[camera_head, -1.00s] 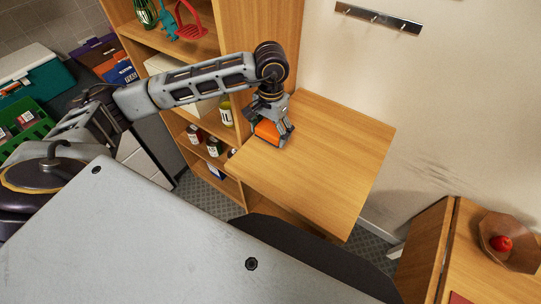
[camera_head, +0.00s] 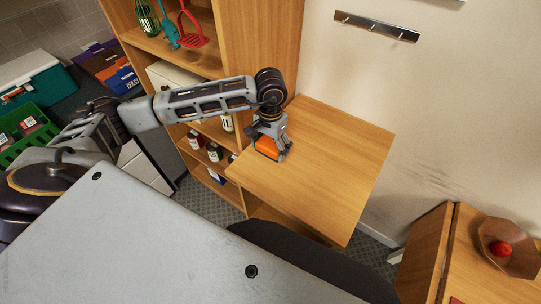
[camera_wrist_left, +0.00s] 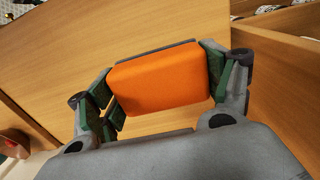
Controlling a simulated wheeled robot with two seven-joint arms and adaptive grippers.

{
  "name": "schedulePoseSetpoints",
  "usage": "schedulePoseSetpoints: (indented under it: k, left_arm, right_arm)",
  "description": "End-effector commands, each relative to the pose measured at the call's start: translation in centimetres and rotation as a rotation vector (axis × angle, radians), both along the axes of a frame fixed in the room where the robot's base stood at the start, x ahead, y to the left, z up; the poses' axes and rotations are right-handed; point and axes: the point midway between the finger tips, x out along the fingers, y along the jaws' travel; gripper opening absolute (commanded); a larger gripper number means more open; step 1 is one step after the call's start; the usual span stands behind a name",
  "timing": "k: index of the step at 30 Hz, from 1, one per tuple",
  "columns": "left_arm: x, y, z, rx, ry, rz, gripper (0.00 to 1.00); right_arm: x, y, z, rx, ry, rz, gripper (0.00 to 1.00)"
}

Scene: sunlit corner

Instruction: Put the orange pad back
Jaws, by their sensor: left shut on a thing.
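The orange pad (camera_head: 267,146) is a rounded orange block at the left end of the wooden table. My left gripper (camera_head: 270,142) is shut on it from above. In the left wrist view the orange pad (camera_wrist_left: 161,79) sits between the two green-padded fingers of the left gripper (camera_wrist_left: 163,85), with a finger on each side. A grey edge shows along the pad's far side. I cannot tell whether the pad touches the tabletop or is held just above it. My right gripper is not in view.
The wooden table (camera_head: 325,165) is otherwise bare. A wooden shelf unit (camera_head: 255,45) with jars and utensils stands beyond its left end. A hook rail (camera_head: 376,27) is on the wall. A wooden bowl (camera_head: 508,245) holding a red fruit (camera_head: 500,249) stands at the right.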

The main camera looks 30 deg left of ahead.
Motion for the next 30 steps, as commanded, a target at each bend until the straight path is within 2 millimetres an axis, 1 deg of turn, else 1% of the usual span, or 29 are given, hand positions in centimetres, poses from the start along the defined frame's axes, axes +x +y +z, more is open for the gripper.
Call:
schedulePoseSetpoints:
  k: [3, 6, 19, 27, 30]
  left_arm:
    - [0.0, 0.0, -1.2, -0.001, 0.001, 0.001, 0.54]
    - [0.0, 0.0, -1.9, 0.0, -0.001, 0.001, 0.54]
    - [0.0, 0.0, -2.4, -0.001, 0.0, 0.001, 0.54]
    - [0.0, 0.0, -4.9, 0.0, 0.001, 0.001, 0.54]
    - [0.0, 0.0, -5.6, 0.0, 0.0, 0.001, 0.54]
  right_arm:
    - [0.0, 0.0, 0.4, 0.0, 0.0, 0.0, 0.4]
    - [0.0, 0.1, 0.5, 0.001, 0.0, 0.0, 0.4]
    - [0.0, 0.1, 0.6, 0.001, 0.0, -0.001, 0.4]
    - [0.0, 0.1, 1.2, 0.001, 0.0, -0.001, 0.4]
    - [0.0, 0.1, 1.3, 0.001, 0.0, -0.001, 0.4]
